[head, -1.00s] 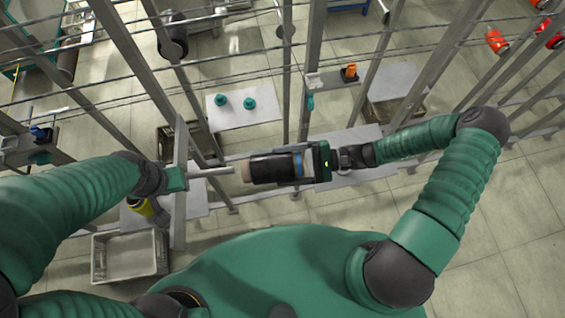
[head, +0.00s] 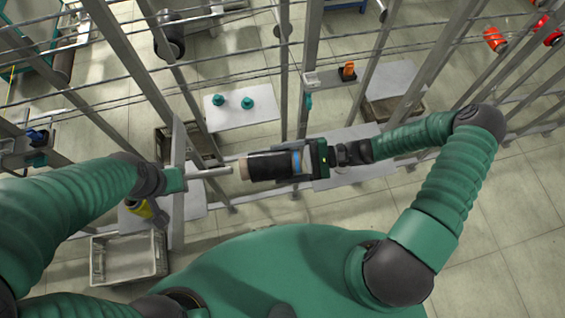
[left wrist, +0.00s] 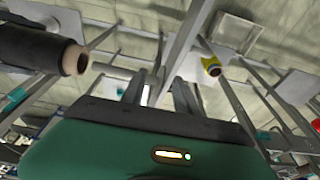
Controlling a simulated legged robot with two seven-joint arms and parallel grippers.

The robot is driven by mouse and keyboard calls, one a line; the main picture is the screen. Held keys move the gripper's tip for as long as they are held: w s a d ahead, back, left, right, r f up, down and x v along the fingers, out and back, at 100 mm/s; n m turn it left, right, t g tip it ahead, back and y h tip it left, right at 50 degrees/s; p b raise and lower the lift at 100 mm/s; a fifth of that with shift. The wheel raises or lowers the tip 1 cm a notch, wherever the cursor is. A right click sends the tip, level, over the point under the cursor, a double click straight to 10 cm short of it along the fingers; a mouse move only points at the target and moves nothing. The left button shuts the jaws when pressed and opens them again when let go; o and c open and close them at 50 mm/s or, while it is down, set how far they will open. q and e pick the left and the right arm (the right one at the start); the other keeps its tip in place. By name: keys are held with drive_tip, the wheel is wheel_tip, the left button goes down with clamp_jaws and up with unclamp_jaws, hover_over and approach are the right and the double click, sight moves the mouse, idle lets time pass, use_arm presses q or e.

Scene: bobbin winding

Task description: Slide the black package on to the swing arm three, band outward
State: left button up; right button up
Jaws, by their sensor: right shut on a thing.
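The black package (head: 268,166) is a dark cylinder on a tan core, held level in my right gripper (head: 302,160). A blue band (head: 296,163) shows at its right end, by the gripper. The bare core end faces left, toward a pale rod (head: 212,172), apparently the swing arm, sticking out from a grey post. Core end and rod tip look close but apart. My left gripper (head: 180,179) is at the post by the rod's base; its grip is unclear. In the left wrist view, its fingers (left wrist: 158,95) point away and the package (left wrist: 35,48) shows its open core.
Grey posts and thin rails (head: 285,75) stand beyond the arms. A white board with two teal cones (head: 248,103) lies behind. A yellow and dark bobbin (head: 143,207) is below my left forearm, above a grey crate (head: 130,257). An orange piece (head: 348,70) sits on a bracket.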

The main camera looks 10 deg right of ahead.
sight(227, 173)
drive_tip(key=shift+a, duration=1.45)
drive_tip(key=shift+w+a+f, duration=0.1)
drive_tip(key=shift+w+a, duration=0.05)
drive_tip(key=shift+a, duration=0.85)
drive_tip(key=shift+w+a, duration=0.1)
drive_tip(key=shift+a, duration=0.9)
drive_tip(key=shift+w+a+f, duration=0.1)
drive_tip(key=shift+a, duration=0.85)
drive_tip(key=shift+w+a+f, duration=0.1)
drive_tip(key=shift+w+a, duration=0.05)
drive_tip(key=shift+a, duration=0.85)
drive_tip(key=shift+w+a+f, duration=0.1)
drive_tip(key=shift+a, duration=0.85)
drive_tip(key=shift+w+a+f, duration=0.1)
drive_tip(key=shift+a, duration=0.85)
drive_tip(key=shift+w+a+f, duration=0.1)
drive_tip(key=shift+a, duration=0.8)
drive_tip(key=shift+d+f+b, duration=0.1)
drive_tip(key=shift+f+b, duration=0.25)
drive_tip(key=shift+f, duration=0.1)
